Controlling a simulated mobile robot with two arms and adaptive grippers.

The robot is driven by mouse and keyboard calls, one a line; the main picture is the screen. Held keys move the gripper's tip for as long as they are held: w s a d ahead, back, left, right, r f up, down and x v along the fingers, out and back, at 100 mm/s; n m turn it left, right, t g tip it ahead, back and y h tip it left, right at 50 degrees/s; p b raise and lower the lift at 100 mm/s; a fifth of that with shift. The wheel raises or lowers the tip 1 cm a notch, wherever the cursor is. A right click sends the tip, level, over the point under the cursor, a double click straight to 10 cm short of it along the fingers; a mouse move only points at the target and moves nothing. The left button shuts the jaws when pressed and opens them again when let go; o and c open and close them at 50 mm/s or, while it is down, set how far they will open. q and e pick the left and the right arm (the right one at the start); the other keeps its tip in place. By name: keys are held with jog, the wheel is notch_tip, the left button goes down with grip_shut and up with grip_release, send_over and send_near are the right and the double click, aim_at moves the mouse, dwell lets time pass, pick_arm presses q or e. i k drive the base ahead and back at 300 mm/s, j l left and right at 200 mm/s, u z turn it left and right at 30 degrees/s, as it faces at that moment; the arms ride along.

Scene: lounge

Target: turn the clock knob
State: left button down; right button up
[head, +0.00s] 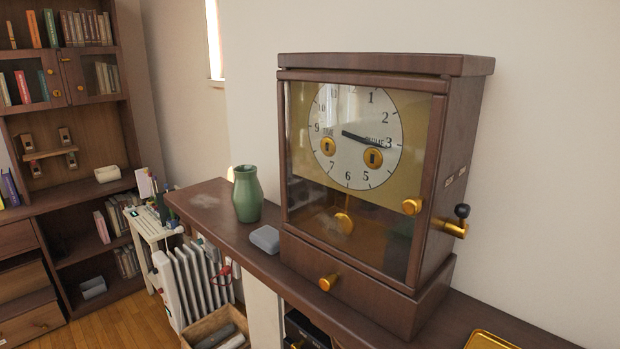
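A dark wooden clock (372,180) stands on the mantel shelf, with a glass front door that looks shut. Its white dial (352,115) shows behind the glass, with dark hands, two brass keyholes and a brass pendulum below. A brass crank-like knob (452,227) with a black ball end (462,210) sticks out of the clock's right side. A small brass door knob (412,206) sits on the front frame at right. Another brass knob (327,283) is on the base drawer, which looks shut. Neither of my grippers is in view.
A green vase (246,194) and a small grey box (265,239) stand on the shelf (200,207) left of the clock. A gold-rimmed tray (490,341) lies at the lower right. A white radiator (195,283) and a bookcase (60,150) are at left.

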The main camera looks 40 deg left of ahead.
aim_at(328, 282)
jog(key=u, duration=1.05)
